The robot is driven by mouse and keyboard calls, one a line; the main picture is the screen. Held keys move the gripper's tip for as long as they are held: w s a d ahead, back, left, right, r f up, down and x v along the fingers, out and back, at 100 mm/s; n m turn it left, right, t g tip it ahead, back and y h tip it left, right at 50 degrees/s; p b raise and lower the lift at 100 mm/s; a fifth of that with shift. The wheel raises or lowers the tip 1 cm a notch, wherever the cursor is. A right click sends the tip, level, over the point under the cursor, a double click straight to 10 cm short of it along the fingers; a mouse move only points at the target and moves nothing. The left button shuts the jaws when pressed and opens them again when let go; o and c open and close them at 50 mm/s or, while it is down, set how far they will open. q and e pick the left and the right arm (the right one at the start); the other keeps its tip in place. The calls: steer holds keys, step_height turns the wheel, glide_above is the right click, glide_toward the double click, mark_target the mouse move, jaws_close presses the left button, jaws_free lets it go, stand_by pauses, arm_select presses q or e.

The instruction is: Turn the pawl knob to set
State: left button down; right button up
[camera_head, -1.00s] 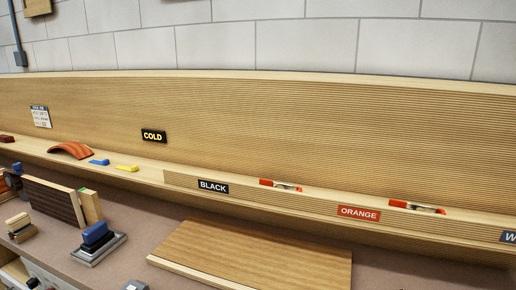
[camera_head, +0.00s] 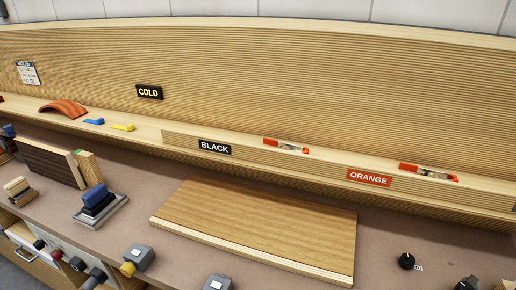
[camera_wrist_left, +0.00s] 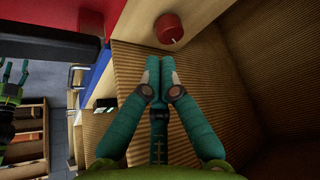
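My left gripper (camera_wrist_left: 159,64) shows in the left wrist view. Its two teal fingers are together, with nothing seen between them. A round red knob (camera_wrist_left: 169,28) with a pale index mark is just beyond and above the fingertips, apart from them. A green and black gripper, seemingly my right gripper (camera_wrist_left: 15,72), is at the left edge, its fingertips apart and empty. In the head view a black knob (camera_head: 406,261) with a small label sits on the bench at right, and another dark knob (camera_head: 467,284) is cut by the bottom edge. I cannot tell which is the pawl knob.
A wooden board (camera_head: 260,225) lies on the bench (camera_head: 150,190). A blue-handled block (camera_head: 97,203) stands to its left. Red-ended clamps (camera_head: 285,146) lie on the ledge above the BLACK (camera_head: 214,147) and ORANGE (camera_head: 369,177) labels. Small grey boxes (camera_head: 138,258) stand in front.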

arm_select(q)
step_height(320, 180, down, 6)
steer(key=b, duration=0.4)
steer(key=shift+r, duration=0.25)
steer(key=shift+r, duration=0.1)
steer(key=shift+w+d, duration=0.3)
steer(key=shift+w, duration=0.35)
stand_by(0.5)
steer(key=shift+w+a+r, duration=0.1)
steer(key=shift+w+a, duration=0.05)
steer(key=shift+a, duration=0.1)
steer(key=shift+w+a, duration=0.35)
stand_by(0.7)
steer(key=shift+a, duration=0.2)
